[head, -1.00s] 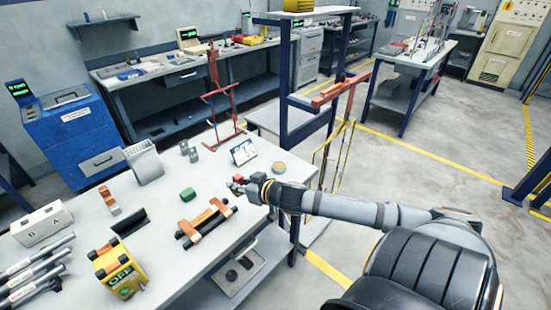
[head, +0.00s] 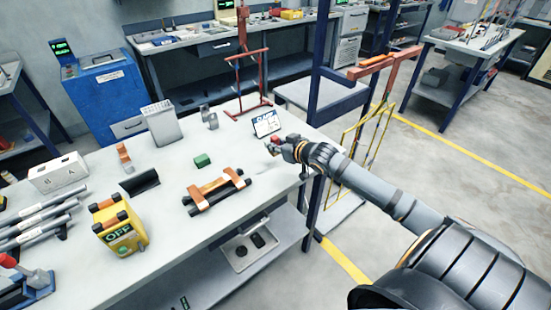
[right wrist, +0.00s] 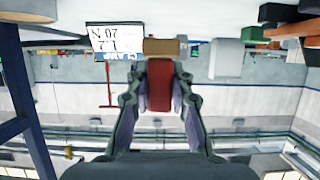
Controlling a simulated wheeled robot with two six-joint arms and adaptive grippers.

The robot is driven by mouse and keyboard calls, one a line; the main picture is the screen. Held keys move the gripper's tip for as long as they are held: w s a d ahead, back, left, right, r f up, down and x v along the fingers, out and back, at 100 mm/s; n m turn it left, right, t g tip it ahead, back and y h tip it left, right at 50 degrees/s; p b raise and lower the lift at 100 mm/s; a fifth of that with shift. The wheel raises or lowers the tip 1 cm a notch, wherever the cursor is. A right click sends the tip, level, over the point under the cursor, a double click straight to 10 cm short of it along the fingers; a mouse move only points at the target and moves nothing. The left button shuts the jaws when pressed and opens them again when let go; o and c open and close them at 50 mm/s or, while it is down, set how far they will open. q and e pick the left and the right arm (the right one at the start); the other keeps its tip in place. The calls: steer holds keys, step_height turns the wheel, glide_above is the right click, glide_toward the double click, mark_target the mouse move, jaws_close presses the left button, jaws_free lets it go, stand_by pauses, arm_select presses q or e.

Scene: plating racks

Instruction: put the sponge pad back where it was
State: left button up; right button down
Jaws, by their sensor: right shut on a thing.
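My right gripper (head: 275,146) is over the right part of the white table (head: 180,242), near the small sign. In the right wrist view my right gripper (right wrist: 159,98) is shut on a dark red block, which looks like the sponge pad (right wrist: 160,85). Only a bit of its red shows in the head view, and its underside is hidden. The right wrist view is upside down. A tan block (right wrist: 161,46) stands on the table straight beyond the pad; the arm hides it in the head view. My left gripper is not in view.
The sign (head: 266,124) stands close to the right gripper. A green block (head: 202,160) and an orange-and-black rack (head: 216,190) lie to its left. A red stand (head: 250,85) is behind. The table between the green block and the gripper is bare.

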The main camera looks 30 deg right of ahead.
steer(key=shift+w+d+f, duration=0.25)
steer(key=shift+f, duration=0.1)
steer(key=shift+w+d+f, duration=0.1)
steer(key=shift+f, duration=0.15)
step_height(320, 180, down, 3)
steer(key=shift+w+f, duration=0.1)
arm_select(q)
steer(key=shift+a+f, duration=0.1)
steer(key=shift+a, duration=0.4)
arm_select(e)
steer(key=shift+f, duration=0.2)
steer(key=c, duration=1.2)
jaws_free()
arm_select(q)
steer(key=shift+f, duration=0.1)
